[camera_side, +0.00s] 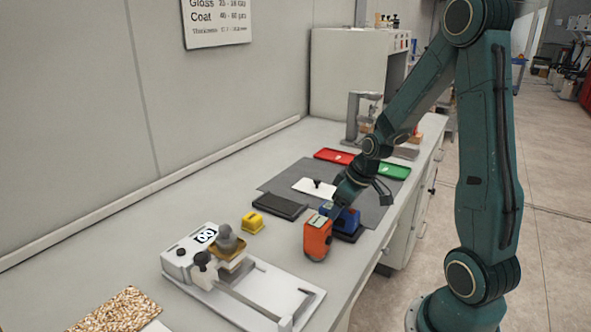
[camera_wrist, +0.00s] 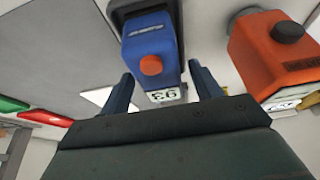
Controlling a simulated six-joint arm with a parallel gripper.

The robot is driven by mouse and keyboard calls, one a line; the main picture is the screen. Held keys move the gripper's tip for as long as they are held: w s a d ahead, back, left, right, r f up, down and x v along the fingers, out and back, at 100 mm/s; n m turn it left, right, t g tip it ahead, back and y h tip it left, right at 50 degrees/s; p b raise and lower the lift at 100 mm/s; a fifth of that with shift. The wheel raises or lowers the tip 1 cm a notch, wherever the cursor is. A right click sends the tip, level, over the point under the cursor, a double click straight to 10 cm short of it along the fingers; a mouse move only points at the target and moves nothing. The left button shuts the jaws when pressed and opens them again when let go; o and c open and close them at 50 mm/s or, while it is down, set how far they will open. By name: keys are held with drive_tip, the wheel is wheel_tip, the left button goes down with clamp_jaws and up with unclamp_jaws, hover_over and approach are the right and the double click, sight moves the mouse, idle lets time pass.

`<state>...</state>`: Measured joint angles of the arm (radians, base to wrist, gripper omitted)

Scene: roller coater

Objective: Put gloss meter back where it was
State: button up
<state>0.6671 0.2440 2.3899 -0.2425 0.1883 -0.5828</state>
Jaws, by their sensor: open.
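A blue handheld meter (camera_side: 348,217) with an orange button and a small display stands on or against a dark base (camera_side: 348,236) near the table's front edge. In the wrist view the blue meter (camera_wrist: 150,50) lies between my two fingers, its display end toward my palm. An orange meter (camera_side: 317,238) with a dark knob stands just left of it; it also shows in the wrist view (camera_wrist: 270,50). No readable name tells which one is the gloss meter. My gripper (camera_wrist: 163,88) is open around the blue meter's near end, with gaps beside it.
A flat black tray (camera_side: 280,206) and a yellow block (camera_side: 252,222) lie to the left. A grey mat (camera_side: 275,181) carries a white panel (camera_side: 314,187). Red (camera_side: 334,156) and green (camera_side: 394,171) trays lie behind. The roller coater (camera_side: 245,285) stands at front left.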

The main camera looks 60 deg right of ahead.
drive_tip(key=shift+v, duration=5.25)
drive_tip(key=s+a+r, duration=0.4)
drive_tip(key=s+a, duration=0.1)
drive_tip(key=a, duration=0.3)
drive_tip(key=s+a+r+t, duration=0.1)
drive_tip(key=s+a+r, duration=0.3)
drive_tip(key=a, duration=0.5)
drive_tip(key=shift+s, duration=0.45)
